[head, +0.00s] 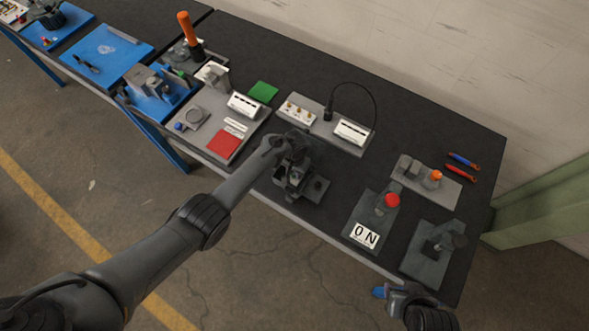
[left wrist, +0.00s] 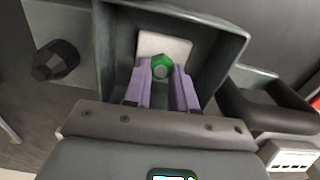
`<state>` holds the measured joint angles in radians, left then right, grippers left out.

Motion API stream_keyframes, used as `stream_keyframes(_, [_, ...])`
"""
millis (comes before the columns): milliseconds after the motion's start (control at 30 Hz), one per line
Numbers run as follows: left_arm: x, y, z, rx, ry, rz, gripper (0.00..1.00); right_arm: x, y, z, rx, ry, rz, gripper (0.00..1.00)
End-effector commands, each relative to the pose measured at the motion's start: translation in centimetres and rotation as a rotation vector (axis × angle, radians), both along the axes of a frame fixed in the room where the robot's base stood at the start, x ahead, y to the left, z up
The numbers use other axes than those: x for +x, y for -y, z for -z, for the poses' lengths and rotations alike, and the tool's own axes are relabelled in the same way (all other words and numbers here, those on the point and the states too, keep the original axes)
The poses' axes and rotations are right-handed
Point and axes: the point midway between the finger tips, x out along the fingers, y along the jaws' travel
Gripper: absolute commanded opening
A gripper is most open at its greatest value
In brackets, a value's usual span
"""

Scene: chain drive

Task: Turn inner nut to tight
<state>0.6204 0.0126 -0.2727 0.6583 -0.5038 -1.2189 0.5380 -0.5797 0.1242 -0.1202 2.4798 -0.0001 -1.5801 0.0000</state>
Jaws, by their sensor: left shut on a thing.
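The chain drive (head: 317,188) is a dark grey unit at the front edge of the black table in the head view, partly covered by my left arm. In the left wrist view its open box-like housing (left wrist: 223,43) surrounds a green inner nut (left wrist: 158,66) in front of a pale plate. My left gripper (left wrist: 161,82) reaches into the housing, its two purple fingers shut on the green nut, one on each side. A dark hex nut (left wrist: 56,60) sits outside the housing on the left. My right gripper (head: 398,296) is low at right in the head view, off the table's front edge; its jaws are unclear.
Right of the drive stand a red button (head: 392,201) with an ON sign (head: 364,235) and a grey fixture (head: 432,253). A board with a cable (head: 325,126) lies behind. A red pad (head: 223,143) is to the left. Bare tabletop lies between the drive and the button.

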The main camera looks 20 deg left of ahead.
Motion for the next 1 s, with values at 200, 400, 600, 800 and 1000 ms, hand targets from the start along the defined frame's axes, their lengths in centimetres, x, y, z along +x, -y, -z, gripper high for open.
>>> stream_keyframes(200, [0.08, 0.05, -0.15, 0.001, 0.001, 0.207, 0.00, 0.01, -0.13, -0.27, 0.005, 0.000, 0.004, 0.43])
stream_keyframes(400, [0.03, 0.09, -0.09, 0.002, 0.000, 0.396, 0.00, 0.01, -0.20, -0.30, 0.008, 0.000, 0.006, 0.43])
stream_keyframes(600, [0.06, 0.14, -0.12, 0.002, 0.002, 0.586, 0.00, 0.01, -0.19, -0.20, 0.008, 0.000, 0.005, 0.43])
stream_keyframes(800, [-0.03, 0.23, -0.08, 0.001, 0.002, 0.777, 0.00, 0.00, -0.15, 0.02, 0.007, 0.000, 0.004, 0.43])
stream_keyframes(1000, [-0.06, 0.26, -0.08, 0.002, 0.002, 0.967, 0.00, -0.01, -0.03, 0.35, 0.001, 0.000, 0.001, 0.43])
